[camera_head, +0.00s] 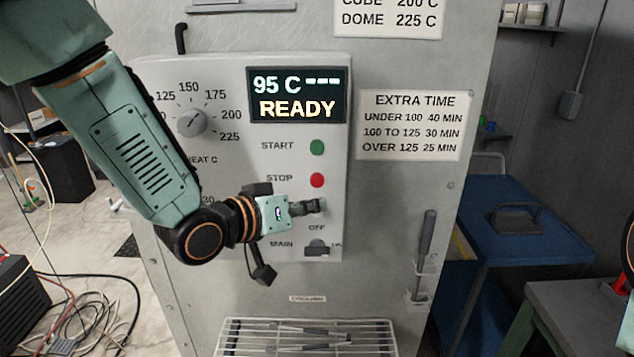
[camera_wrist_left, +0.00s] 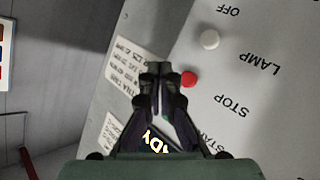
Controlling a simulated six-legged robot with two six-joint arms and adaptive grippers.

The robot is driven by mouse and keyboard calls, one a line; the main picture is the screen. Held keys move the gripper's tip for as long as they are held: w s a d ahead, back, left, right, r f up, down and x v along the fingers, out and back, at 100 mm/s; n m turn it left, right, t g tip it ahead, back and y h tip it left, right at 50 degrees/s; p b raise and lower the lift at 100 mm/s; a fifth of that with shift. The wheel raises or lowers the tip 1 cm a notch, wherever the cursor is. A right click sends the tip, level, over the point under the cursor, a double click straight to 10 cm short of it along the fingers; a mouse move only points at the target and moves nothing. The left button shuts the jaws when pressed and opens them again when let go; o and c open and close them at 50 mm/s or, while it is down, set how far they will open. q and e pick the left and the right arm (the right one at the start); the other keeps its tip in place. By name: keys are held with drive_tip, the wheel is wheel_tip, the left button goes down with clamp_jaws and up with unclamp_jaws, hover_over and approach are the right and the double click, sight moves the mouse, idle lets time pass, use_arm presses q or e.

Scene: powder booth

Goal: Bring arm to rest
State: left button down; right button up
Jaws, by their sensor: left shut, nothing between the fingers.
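My left arm comes in from the upper left of the head view, bent at a dark joint in front of the control panel (camera_head: 235,80). My left gripper (camera_head: 314,206) points right across the panel, below the red stop button (camera_head: 317,180). It is shut and empty. In the left wrist view its fingertips (camera_wrist_left: 160,72) are together, with the red button (camera_wrist_left: 189,79) and a white lamp button (camera_wrist_left: 209,40) just to their right. I cannot tell whether the fingers touch the panel. The display (camera_head: 297,95) reads 95 C and READY. The arm hides part of the lower dial area. My right gripper does not show.
The green start button (camera_head: 317,147), heat dial (camera_head: 191,122) and main switch (camera_head: 318,247) are on the panel. A wire rack (camera_head: 230,340) with tools sits below. A handled tool (camera_head: 427,240) hangs at the right. A blue cart (camera_head: 560,222) stands beyond; cables lie at lower left.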

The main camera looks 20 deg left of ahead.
use_arm(q)
drive_tip(key=shift+s, duration=0.1)
drive_tip(key=s+a+f+g+y+b, duration=0.2)
drive_tip(key=s+f+b, duration=0.15)
drive_tip(key=f, duration=0.65)
drive_tip(key=s+a+f+g+y+b, duration=0.15)
drive_tip(key=s+f, duration=0.25)
drive_tip(key=f, duration=0.5)
drive_tip(key=s+a+f+g+y+b, duration=0.15)
drive_tip(key=s+f+b, duration=0.25)
drive_tip(key=f, duration=0.6)
drive_tip(key=s+a+f+g+y+b, duration=0.1)
drive_tip(key=s+f+g+b, duration=0.7)
drive_tip(key=s+f, duration=1.6)
wheel_tip(320, 180, down, 3)
drive_tip(key=b, duration=0.4)
drive_tip(key=shift+s+a+r+y, duration=0.15)
drive_tip(key=shift+s+r+y, duration=0.05)
drive_tip(key=shift+y, duration=0.1)
drive_tip(key=c, duration=2)
unclamp_jaws()
drive_tip(key=shift+w, duration=0.1)
drive_tip(key=shift+c, duration=0.2)
